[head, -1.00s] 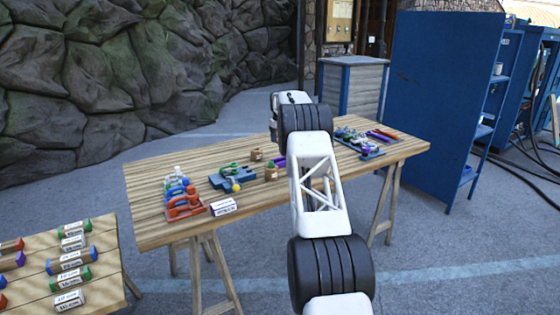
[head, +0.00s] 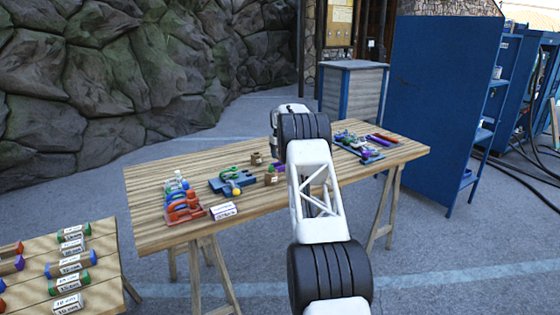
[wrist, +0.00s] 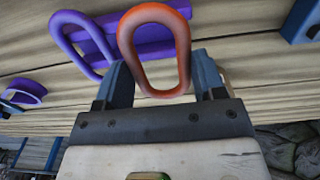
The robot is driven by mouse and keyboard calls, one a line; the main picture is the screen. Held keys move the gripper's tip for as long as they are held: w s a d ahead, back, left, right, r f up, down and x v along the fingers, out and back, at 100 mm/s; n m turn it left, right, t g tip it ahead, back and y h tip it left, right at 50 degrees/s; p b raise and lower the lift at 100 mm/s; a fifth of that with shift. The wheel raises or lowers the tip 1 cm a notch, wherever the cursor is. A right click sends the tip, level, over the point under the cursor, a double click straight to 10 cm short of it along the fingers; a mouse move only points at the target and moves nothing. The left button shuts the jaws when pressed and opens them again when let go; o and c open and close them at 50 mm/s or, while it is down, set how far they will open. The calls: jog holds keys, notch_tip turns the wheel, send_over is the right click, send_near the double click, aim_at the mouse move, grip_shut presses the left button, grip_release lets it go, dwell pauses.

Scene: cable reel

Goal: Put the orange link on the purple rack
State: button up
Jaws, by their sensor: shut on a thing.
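The orange link (wrist: 183,50) is an oblong ring standing up between the two fingers of my gripper (wrist: 162,80) in the wrist view. The fingers are closed on its lower part. Behind it lies the purple rack (wrist: 150,47), a flat purple piece on the wooden table, partly hidden by the link. A purple loop (wrist: 62,38) stands at its left end; I cannot tell whether it is a separate link. The orange link overlaps the rack in the picture, and I cannot tell whether they touch. In the head view my arm hides the gripper and the held link.
In the wrist view, a blue piece (wrist: 303,18) lies at upper right and another purple piece (wrist: 27,90) at left. In the head view, a red-orange rack with links (head: 186,212) stands at the table's left end. Several coloured parts (head: 362,150) crowd the right end.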

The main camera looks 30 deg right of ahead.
jog(key=shift+f, duration=1.75)
jog(key=shift+f, duration=0.2)
jog(key=o, duration=1.2)
jog(key=shift+r, duration=0.15)
notch_tip(320, 180, up, 12)
